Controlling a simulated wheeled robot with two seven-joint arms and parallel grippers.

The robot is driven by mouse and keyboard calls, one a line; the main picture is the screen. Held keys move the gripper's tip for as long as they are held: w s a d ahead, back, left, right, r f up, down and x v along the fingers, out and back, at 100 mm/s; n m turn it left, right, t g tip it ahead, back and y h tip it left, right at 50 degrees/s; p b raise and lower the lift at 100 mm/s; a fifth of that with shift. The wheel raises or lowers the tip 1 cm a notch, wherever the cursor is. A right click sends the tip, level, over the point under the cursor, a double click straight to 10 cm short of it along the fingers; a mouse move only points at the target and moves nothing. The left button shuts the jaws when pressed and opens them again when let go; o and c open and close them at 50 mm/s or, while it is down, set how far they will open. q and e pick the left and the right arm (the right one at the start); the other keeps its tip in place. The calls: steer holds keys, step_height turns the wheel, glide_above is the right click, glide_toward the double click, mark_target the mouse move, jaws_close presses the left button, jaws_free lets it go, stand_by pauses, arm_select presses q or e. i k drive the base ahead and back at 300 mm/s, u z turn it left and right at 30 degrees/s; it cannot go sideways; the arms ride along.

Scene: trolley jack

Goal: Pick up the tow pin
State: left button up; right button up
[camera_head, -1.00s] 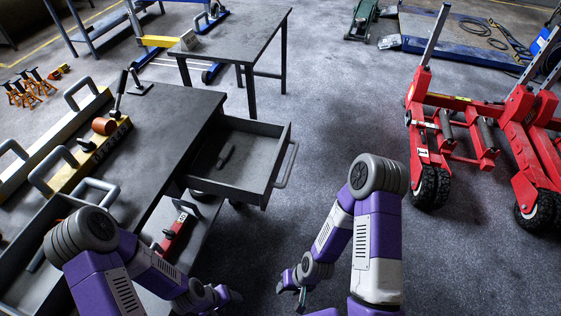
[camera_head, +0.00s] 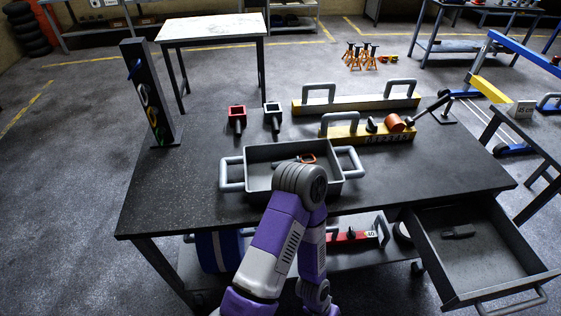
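I cannot tell for sure which thing is the tow pin. A small piece with an orange-red ring (camera_head: 307,158) lies in the grey handled tray (camera_head: 262,153) on the dark workbench, partly hidden behind my arm. A dark, short piece (camera_head: 458,231) lies in the open drawer (camera_head: 440,272) at the right. One arm of mine, apparently the left, rises from the bottom centre, its elbow in front of the tray and its forearm folded down. Neither gripper's fingers can be made out.
A red socket-like block (camera_head: 237,117) and a grey one (camera_head: 273,118) stand behind the tray. A yellow handled bar (camera_head: 345,133) holds an orange cylinder (camera_head: 395,122). A dark upright panel (camera_head: 148,95) stands at the left. The bench's left front is bare.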

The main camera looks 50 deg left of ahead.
mark_target(275, 164)
steer(key=u, duration=1.5)
steer(key=i, duration=0.15)
steer(key=u, duration=0.35)
